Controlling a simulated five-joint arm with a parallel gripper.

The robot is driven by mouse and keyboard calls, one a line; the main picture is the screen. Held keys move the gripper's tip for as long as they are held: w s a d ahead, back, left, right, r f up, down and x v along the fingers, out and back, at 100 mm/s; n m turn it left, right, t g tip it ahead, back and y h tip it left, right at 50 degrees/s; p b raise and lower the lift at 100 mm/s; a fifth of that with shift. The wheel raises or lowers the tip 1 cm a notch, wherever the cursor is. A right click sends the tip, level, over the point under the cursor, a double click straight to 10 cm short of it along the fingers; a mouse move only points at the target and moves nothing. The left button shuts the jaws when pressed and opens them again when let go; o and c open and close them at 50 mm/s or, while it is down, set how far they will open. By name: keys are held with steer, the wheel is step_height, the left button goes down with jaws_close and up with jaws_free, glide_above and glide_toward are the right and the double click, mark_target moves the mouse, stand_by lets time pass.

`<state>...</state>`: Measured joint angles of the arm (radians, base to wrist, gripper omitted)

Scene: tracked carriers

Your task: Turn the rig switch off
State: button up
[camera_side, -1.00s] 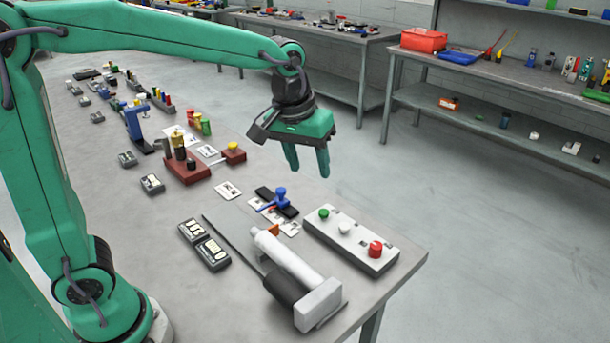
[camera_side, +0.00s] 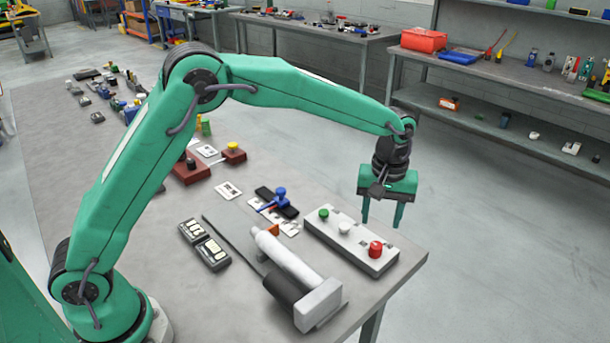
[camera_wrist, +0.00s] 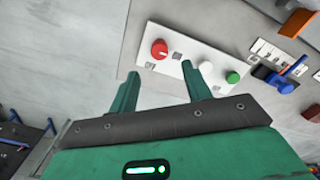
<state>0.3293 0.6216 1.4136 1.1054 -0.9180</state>
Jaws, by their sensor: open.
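A long white box (camera_side: 331,233) near the right edge of the table carries a green knob (camera_side: 323,214), a white knob (camera_side: 345,228) and a red knob (camera_side: 375,249). No readable label shows which control is the rig switch. In the wrist view the box (camera_wrist: 205,51) lies beyond my fingers, with the red knob (camera_wrist: 159,49) at left and the white knob (camera_wrist: 206,68) and green knob (camera_wrist: 233,77) at right. My gripper (camera_side: 382,224) is open and empty, pointing down above the box's far side near the red end. It appears apart from the box.
A grey-white cylinder fixture (camera_side: 290,262) with a dark roller stands in front of the box. The table's right edge is close to the box.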

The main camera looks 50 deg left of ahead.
mark_target(376, 245)
steer(key=shift+f, duration=0.15)
steer(key=shift+f, duration=3.8)
steer(key=shift+c, duration=0.2)
steer(key=c, duration=1)
